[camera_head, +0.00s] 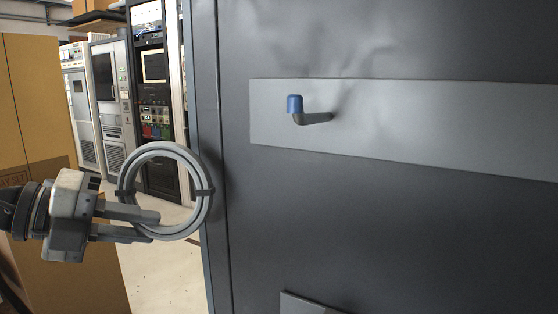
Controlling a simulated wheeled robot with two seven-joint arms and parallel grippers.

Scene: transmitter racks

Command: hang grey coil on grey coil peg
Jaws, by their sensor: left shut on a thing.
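The grey coil (202,172) is a ring of grey cable with dark ties on its sides. My left gripper (157,226) is shut on the lower part of the coil and holds it upright, in front of the left edge of the dark panel. A peg (313,119) with a blue upturned tip sticks out from a grey strip on the panel, to the right of and above the coil. The peg is bare, and the coil is apart from it. My right gripper is not in view.
The dark panel (400,230) fills the right side, with the grey strip (450,128) across its upper part. Another plate edge (300,303) shows at the bottom. Cardboard boxes (35,110) stand at the left. Transmitter racks (155,95) stand behind, beyond open floor.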

